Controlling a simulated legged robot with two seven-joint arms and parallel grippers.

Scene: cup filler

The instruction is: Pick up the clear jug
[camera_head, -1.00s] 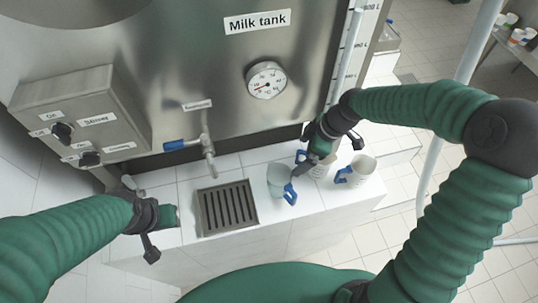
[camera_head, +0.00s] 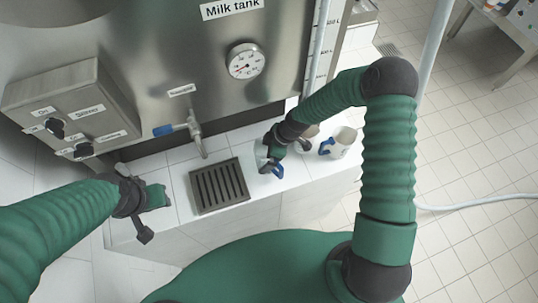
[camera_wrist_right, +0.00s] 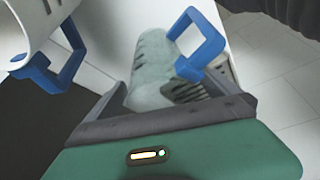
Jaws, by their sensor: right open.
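The clear jug (camera_head: 262,154), pale and see-through with a blue handle, stands on the white tiled ledge right of the drain grate. My right gripper (camera_head: 274,148) is over it and hides much of it. In the right wrist view the clear jug (camera_wrist_right: 150,75) shows just past the open jaws (camera_wrist_right: 178,98), with its blue handle on the right. Whether the jaws touch it is unclear. My left gripper (camera_head: 158,196) is over the ledge's left end, away from the jug; its jaws are not clear.
A white jug (camera_head: 345,140) with a blue handle stands right of my right gripper. Another jug (camera_head: 308,134) is partly hidden behind it. The drain grate (camera_head: 218,186) lies under the tank's tap (camera_head: 196,135). The steel milk tank (camera_head: 180,60) rises behind the ledge.

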